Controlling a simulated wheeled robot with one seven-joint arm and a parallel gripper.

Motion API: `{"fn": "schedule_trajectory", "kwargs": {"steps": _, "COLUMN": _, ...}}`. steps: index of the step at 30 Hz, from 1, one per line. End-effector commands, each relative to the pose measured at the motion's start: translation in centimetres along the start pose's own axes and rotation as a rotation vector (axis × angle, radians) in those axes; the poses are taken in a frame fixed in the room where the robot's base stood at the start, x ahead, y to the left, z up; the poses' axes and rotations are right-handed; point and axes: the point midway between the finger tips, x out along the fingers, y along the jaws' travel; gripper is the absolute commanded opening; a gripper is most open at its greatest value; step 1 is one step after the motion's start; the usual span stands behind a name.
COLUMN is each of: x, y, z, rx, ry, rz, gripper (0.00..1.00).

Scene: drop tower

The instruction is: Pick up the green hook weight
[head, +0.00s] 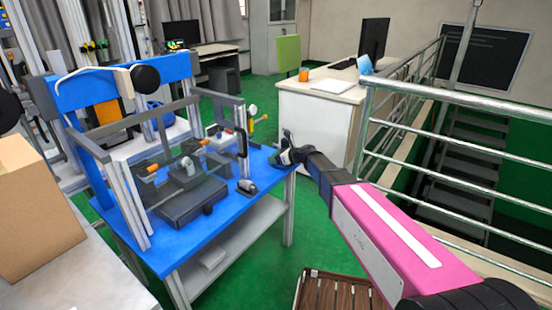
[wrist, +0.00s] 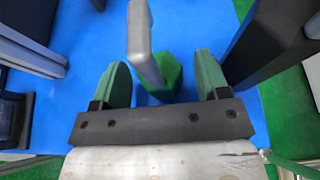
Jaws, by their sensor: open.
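The green hook weight (wrist: 170,78) stands on the blue tabletop in the wrist view. It has a green faceted body with a grey hook (wrist: 142,38) that rises toward the camera. My gripper (wrist: 161,62) is open, with one green finger on each side of the weight. In the head view my gripper (head: 286,150) is low over the right end of the blue table (head: 225,228). The weight is not discernible there.
A drop-tower rig with a dark base block (head: 190,203) and frame stands on the table, left of my gripper. A small grey object (head: 247,186) lies near the front edge. A dark block (wrist: 270,40) is close on the right in the wrist view. A metal railing (head: 450,97) runs at right.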

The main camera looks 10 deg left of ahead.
Motion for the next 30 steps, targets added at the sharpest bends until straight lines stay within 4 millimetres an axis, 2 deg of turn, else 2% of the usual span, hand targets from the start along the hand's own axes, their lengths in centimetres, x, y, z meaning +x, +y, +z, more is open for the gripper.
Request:
{"fn": "schedule_trajectory", "kwargs": {"steps": 2, "x": 0.7, "y": -0.1, "z": 0.0, "rx": 0.0, "ry": 0.0, "rz": 0.0, "gripper": 0.69}}
{"fn": "schedule_trajectory", "kwargs": {"steps": 8, "x": 0.6, "y": 0.0, "z": 0.0, "rx": 0.0, "ry": 0.0, "rz": -0.001, "gripper": 0.69}}
{"fn": "schedule_trajectory", "kwargs": {"steps": 11, "x": 0.6, "y": 0.0, "z": 0.0, "rx": 0.0, "ry": 0.0, "rz": -0.001, "gripper": 0.39}}
{"fn": "schedule_trajectory", "kwargs": {"steps": 12, "x": 0.6, "y": 0.0, "z": 0.0, "rx": 0.0, "ry": 0.0, "rz": -0.001, "gripper": 0.26}}
{"fn": "schedule_trajectory", "kwargs": {"steps": 14, "x": 0.6, "y": 0.0, "z": 0.0, "rx": 0.0, "ry": 0.0, "rz": -0.001, "gripper": 0.07}}
{"fn": "schedule_trajectory", "kwargs": {"steps": 15, "x": 0.6, "y": 0.0, "z": 0.0, "rx": 0.0, "ry": 0.0, "rz": -0.001, "gripper": 0.0}}
{"fn": "schedule_trajectory", "kwargs": {"steps": 24, "x": 0.5, "y": 0.0, "z": 0.3, "rx": 0.0, "ry": -0.002, "rz": -0.001, "gripper": 0.0}}
{"fn": "schedule_trajectory", "kwargs": {"steps": 30, "x": -0.5, "y": 0.0, "z": 2.6, "rx": -0.002, "ry": -0.003, "rz": -0.002, "gripper": 0.0}}
